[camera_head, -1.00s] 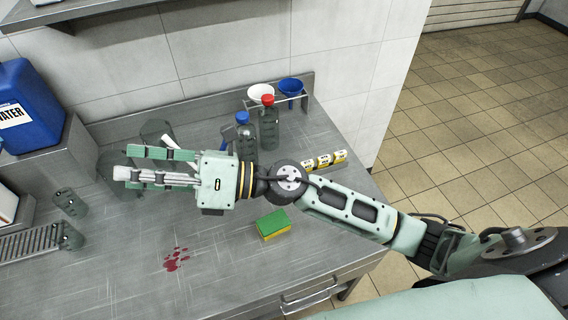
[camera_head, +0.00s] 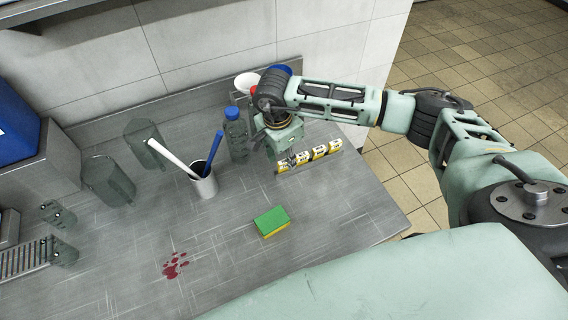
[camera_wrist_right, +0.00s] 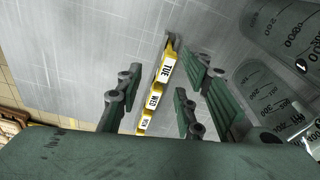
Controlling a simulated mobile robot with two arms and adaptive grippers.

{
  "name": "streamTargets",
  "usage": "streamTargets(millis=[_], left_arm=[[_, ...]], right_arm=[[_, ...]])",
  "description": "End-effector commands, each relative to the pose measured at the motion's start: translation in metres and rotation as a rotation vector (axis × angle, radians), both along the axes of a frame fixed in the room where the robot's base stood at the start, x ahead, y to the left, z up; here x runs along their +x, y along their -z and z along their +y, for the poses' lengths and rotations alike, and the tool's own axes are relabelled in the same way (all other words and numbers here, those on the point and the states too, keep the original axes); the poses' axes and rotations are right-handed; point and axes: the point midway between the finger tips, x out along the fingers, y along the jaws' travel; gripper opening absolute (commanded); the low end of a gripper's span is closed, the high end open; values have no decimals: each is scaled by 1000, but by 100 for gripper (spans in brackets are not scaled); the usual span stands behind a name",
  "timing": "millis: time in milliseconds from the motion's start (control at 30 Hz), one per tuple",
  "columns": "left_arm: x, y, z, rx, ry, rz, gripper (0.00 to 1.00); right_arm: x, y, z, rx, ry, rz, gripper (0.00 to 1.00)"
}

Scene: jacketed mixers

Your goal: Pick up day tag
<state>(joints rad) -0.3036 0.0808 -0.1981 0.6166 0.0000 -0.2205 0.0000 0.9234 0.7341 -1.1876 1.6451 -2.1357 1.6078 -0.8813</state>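The day tags are small yellow blocks with white labels, standing in a row (camera_head: 318,154) on the bench. In the right wrist view I read TUE on the nearest tag (camera_wrist_right: 167,72) and WED on the next to it (camera_wrist_right: 154,101); a third tag (camera_wrist_right: 144,123) is too small to read surely. My right gripper (camera_head: 285,152) points down over the left end of the row. In the wrist view its green fingers (camera_wrist_right: 165,92) are spread on both sides of the row, open and empty. Whether they touch the tags cannot be told.
A blue-capped bottle (camera_head: 236,135) stands left of my right gripper. A green and yellow sponge (camera_head: 271,221) and a red stain (camera_head: 175,265) lie in front.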

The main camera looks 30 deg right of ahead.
Motion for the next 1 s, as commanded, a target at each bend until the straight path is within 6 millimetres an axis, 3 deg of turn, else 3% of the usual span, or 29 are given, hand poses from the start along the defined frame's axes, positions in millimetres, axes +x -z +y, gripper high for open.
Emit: streamTargets(millis=[133,300,600,933,1000], left_arm=[[0,-19,0,-1,1,1,0],[1,-25,-1,-1,2,-2,0],[5,-25,-2,-2,3,-7,0],[6,-25,-2,-3,3,-9,0],[6,-25,-2,-3,3,-9,0]], right_arm=[[4,17,0,1,2,4,34],[6,40,-2,3,1,2,34],[7,47,-3,3,0,-1,34],[7,47,-3,3,0,-1,6],[7,47,-3,3,0,0,3]])
